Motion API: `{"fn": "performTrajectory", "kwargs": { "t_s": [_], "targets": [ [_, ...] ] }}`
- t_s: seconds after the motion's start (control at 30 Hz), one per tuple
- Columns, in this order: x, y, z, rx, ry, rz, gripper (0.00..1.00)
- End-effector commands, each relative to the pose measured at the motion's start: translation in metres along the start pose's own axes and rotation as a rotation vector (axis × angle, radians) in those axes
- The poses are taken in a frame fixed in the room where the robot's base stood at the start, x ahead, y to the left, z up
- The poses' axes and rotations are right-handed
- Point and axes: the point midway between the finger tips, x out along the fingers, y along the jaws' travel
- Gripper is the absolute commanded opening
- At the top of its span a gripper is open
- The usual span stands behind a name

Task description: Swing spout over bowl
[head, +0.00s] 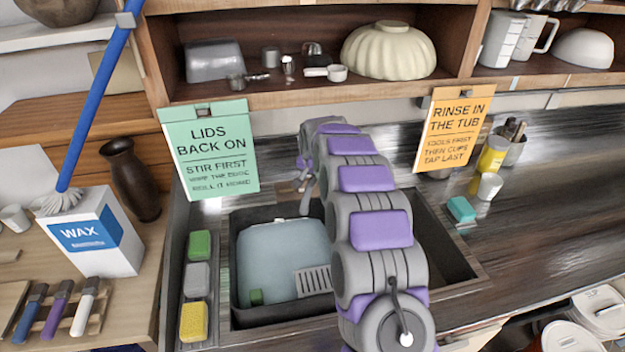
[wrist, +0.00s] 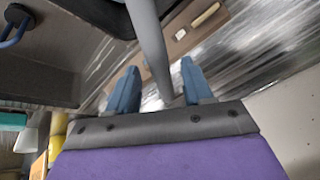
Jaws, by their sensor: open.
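A grey tube that looks like the spout (wrist: 150,50) runs down between my gripper's two blue fingers (wrist: 158,82) in the wrist view. The fingers are apart, one on each side of it, and I cannot tell whether either touches it. In the head view my arm reaches over the sink toward the back wall and hides much of the tap area. A pale blue-grey tub (head: 283,245), which looks like the bowl, sits in the left part of the dark sink (head: 445,245). My arm covers the tub's right side. Where the spout points is unclear.
Green, grey and yellow sponges (head: 193,321) lie left of the sink. Two signs (head: 210,150) hang from the shelf (head: 300,98) above. The right counter is mostly clear.

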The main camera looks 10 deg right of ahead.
Motion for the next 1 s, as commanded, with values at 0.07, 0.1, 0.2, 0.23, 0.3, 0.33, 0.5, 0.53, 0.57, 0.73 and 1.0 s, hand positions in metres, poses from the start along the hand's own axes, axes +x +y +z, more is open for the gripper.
{"fn": "performTrajectory", "kwargs": {
  "t_s": [0.07, 0.1, 0.2, 0.23, 0.3, 0.33, 0.5, 0.53, 0.57, 0.73, 1.0],
  "targets": [
    [0.0066, -0.0002, 0.0004, 0.0, 0.0, 0.0, 0.51],
    [0.0083, -0.0004, 0.0004, -0.001, 0.0, 0.0, 0.51],
    [0.0105, -0.0009, 0.0005, -0.001, 0.001, 0.0, 0.51],
    [0.0109, -0.0009, 0.0006, -0.001, 0.001, 0.0, 0.51],
    [0.011, -0.0011, 0.0005, -0.001, 0.001, 0.0, 0.51],
    [0.0109, -0.0011, 0.0006, -0.001, 0.001, 0.0, 0.51],
    [0.011, -0.001, 0.0006, -0.002, 0.0, 0.001, 0.46],
    [0.0111, -0.001, 0.0007, -0.002, 0.0, 0.001, 0.43],
    [0.011, -0.001, 0.0007, -0.002, 0.0, 0.001, 0.4],
    [0.011, -0.001, 0.0007, -0.002, 0.0, 0.001, 0.24],
    [0.0109, -0.0011, 0.0007, -0.002, 0.0, 0.001, 0.0]
  ]
}}
